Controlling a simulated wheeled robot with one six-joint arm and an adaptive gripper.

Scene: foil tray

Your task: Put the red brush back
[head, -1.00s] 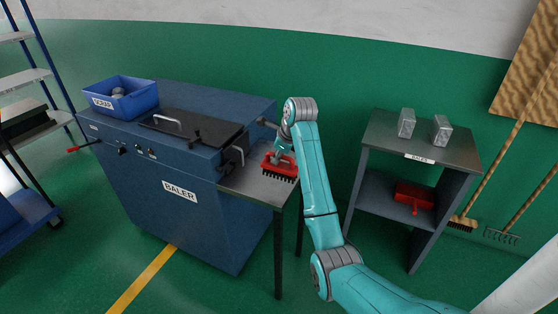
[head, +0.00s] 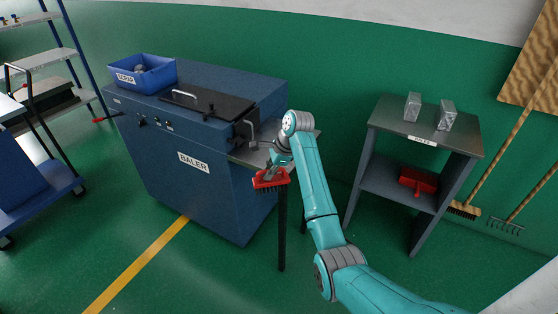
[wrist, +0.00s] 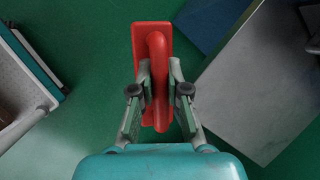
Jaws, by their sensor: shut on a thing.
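The red brush (head: 270,180) has a red back and handle with dark bristles facing down. My gripper (head: 278,165) is shut on its handle and holds it in front of the small metal side table (head: 245,153) at the baler's right end. In the wrist view the red brush (wrist: 151,35) lies between both fingers of my gripper (wrist: 158,92), with green floor below it. The side table's bare top (wrist: 262,85) shows to the right, apart from the brush in that view. The bristles are hidden there.
The blue baler (head: 190,130) stands left, with a blue bin (head: 155,78) on top. A grey shelf unit (head: 432,142) stands right, with two metal blocks on top and a red dustpan-like thing (head: 418,180) inside. Brooms lean farther right. A blue cart (head: 35,195) stands far left.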

